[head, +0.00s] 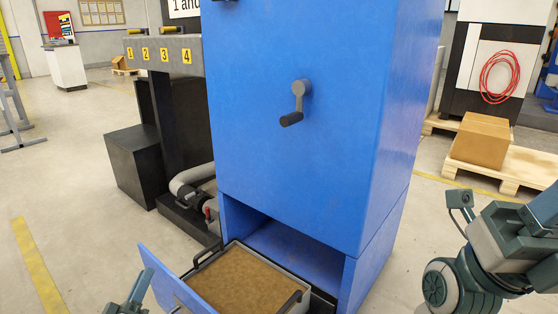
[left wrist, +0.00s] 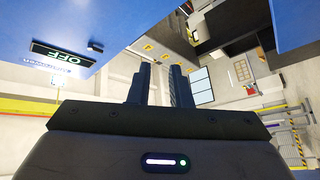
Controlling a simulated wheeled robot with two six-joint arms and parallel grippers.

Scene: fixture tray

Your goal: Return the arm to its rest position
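My left gripper (head: 132,298) shows only in part at the bottom edge of the head view, just left of the open drawer's blue front panel (head: 172,282). In the left wrist view its two dark fingers (left wrist: 160,88) stand apart with a narrow gap and nothing between them. My right arm (head: 490,255) is folded at the right edge of the head view; its gripper is out of the frame.
A tall blue cabinet (head: 310,150) with a grey crank handle (head: 295,103) stands ahead. Its low drawer is pulled out and holds a brown-filled tray (head: 240,283). A numbered dark stand (head: 178,100) is behind left. A pallet with a box (head: 481,140) is at right.

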